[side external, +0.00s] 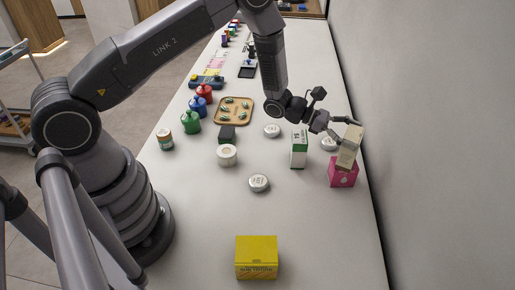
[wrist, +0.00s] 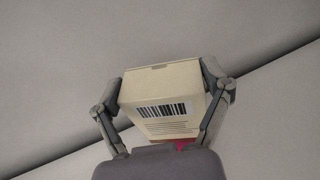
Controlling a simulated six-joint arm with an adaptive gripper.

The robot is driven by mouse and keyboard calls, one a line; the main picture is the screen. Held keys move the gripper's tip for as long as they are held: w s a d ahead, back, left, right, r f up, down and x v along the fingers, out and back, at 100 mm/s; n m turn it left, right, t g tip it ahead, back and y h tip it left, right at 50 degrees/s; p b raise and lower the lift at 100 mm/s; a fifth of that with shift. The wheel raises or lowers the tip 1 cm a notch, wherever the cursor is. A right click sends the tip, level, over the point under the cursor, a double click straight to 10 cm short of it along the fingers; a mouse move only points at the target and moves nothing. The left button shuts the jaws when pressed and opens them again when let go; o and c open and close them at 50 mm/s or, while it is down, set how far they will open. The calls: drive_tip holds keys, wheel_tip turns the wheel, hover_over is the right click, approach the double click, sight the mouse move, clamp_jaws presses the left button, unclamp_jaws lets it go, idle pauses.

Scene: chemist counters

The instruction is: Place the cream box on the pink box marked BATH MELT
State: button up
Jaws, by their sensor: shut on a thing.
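My gripper (side external: 339,127) is shut on the cream box (side external: 349,147), with one finger on each side of it in the wrist view (wrist: 162,100). The box is slightly tilted in the side view, and a barcode shows on it in the wrist view. The pink box (side external: 343,174) stands on the counter near the wall, directly below the cream box. The cream box's lower end overlaps the pink box's top in the side view; I cannot tell if they touch.
A white and green box (side external: 299,150) stands left of the pink box. White round tins, one of them (side external: 259,183) nearer the front, lie around. A yellow box (side external: 257,257) is at the front. The wall (side external: 430,130) runs close on the right.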

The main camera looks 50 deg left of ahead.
drive_tip(key=shift+f, duration=0.15)
drive_tip(key=o, duration=1.1)
